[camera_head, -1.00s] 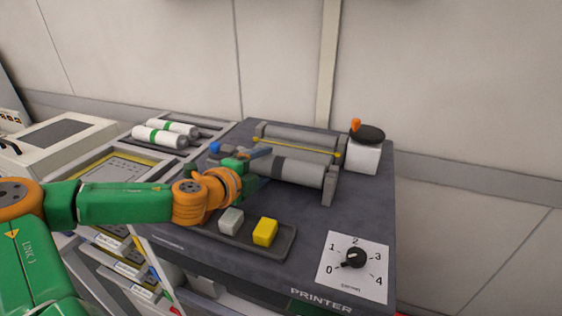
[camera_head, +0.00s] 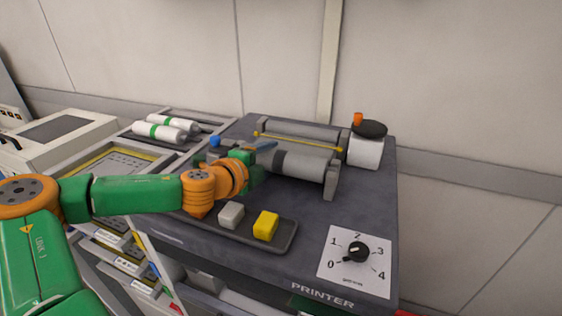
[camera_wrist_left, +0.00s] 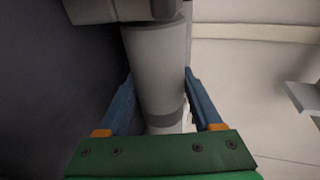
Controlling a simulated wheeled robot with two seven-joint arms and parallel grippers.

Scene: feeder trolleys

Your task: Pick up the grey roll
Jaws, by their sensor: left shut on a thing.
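The grey roll (camera_head: 308,166) is a light grey cylinder with a dark band near its left end. It lies at the front of the printer's frame, its right end at the grey side bracket (camera_head: 332,180). My left gripper (camera_head: 263,148) is at the roll's left end, partly hiding it. In the left wrist view the roll (camera_wrist_left: 158,75) lies between the blue fingers (camera_wrist_left: 159,73), and the gripper is shut on it. I cannot tell whether the roll is lifted from its seat. My right gripper is not in view.
A second grey roller (camera_head: 300,132) and a thin yellow bar (camera_head: 300,141) lie behind it. A black-lidded white pot (camera_head: 366,150) stands right. A tray (camera_head: 285,243) with grey and yellow blocks (camera_head: 266,226) lies in front. White green-banded rolls (camera_head: 160,132) lie on the left trolley.

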